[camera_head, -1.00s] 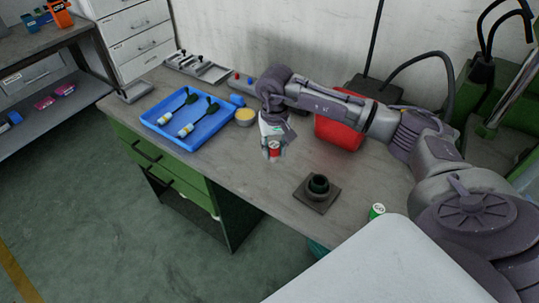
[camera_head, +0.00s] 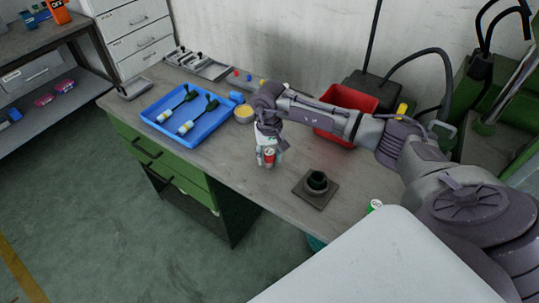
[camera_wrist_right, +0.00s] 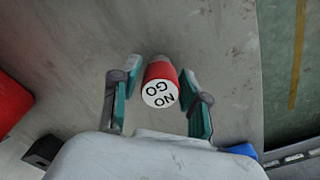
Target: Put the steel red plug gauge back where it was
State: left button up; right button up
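The red plug gauge (camera_head: 269,157) is upright near the table's front edge, below my right gripper (camera_head: 268,150). In the right wrist view its red body and white "NO GO" end (camera_wrist_right: 160,92) lie between the two teal-padded fingers of the right gripper (camera_wrist_right: 161,75). A narrow gap shows on each side of it, so the fingers look open around it. Its lower end is mostly hidden; it appears to be at the tabletop. My left gripper is not in view.
A dark socket on a square plate (camera_head: 316,188) stands right of the gauge, and a green "GO" gauge (camera_head: 375,206) lies farther right. A blue tray (camera_head: 182,142) with two dark-headed parts, a yellow-topped round cup (camera_head: 244,113) and a red bin (camera_head: 343,97) stand around.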

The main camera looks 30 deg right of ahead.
aim_at(269, 152)
jog(key=shift+o, duration=0.6)
jog(key=shift+r, duration=0.1)
jog(key=shift+r+p, duration=0.2)
jog(key=shift+p, duration=0.15)
jog(key=shift+r+b, duration=0.35)
jog(key=shift+r, duration=0.05)
notch_tip(269, 152, up, 11)
jog(key=b, duration=0.2)
